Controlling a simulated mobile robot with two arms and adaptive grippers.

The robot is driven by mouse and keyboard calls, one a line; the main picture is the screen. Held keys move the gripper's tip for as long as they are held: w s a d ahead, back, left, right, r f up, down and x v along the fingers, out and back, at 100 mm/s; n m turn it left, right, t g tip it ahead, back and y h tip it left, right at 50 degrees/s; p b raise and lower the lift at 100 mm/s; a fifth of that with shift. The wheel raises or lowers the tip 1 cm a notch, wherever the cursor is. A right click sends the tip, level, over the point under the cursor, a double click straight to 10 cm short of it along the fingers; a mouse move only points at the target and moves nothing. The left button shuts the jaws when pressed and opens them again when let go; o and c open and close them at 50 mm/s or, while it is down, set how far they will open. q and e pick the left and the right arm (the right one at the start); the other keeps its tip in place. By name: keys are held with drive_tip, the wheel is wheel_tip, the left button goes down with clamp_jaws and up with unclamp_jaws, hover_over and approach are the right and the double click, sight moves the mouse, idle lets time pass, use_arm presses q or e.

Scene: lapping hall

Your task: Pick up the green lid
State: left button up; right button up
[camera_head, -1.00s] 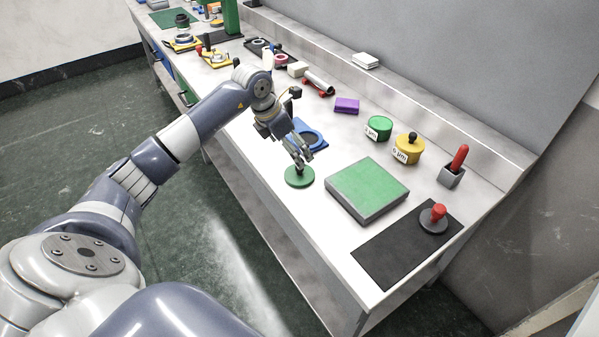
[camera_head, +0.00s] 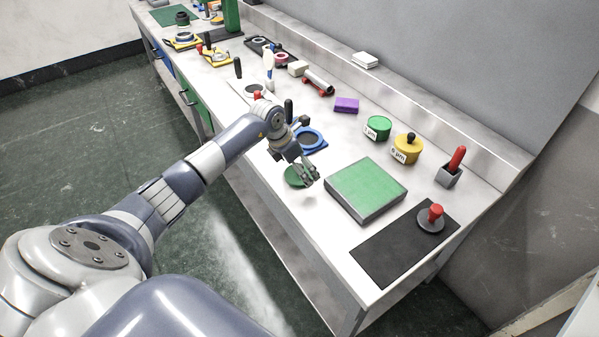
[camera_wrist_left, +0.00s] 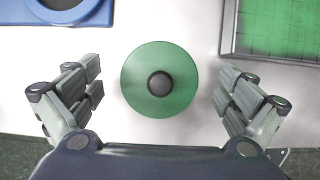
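The green lid (camera_head: 297,177) is a flat round disc lying on the bench near its front edge. In the left wrist view the green lid (camera_wrist_left: 181,92) shows a dark round knob at its centre. My left gripper (camera_head: 312,178) is over the lid and hides part of it in the head view. In the wrist view the left gripper (camera_wrist_left: 160,88) is open, with one finger on each side of the lid and clear gaps to both. My right gripper is not in view.
A grey block with a green top (camera_head: 366,188) lies just right of the lid. A blue ring-shaped holder (camera_head: 311,140) is behind it. A green jar (camera_head: 379,127) and a yellow jar (camera_head: 408,147) stand farther back. A dark mat (camera_head: 390,255) lies at the right.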

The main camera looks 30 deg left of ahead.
use_arm(q)
drive_tip(key=shift+s, duration=0.1)
drive_tip(key=c, duration=2.2)
drive_tip(key=shift+s+f, duration=0.1)
clamp_jaws()
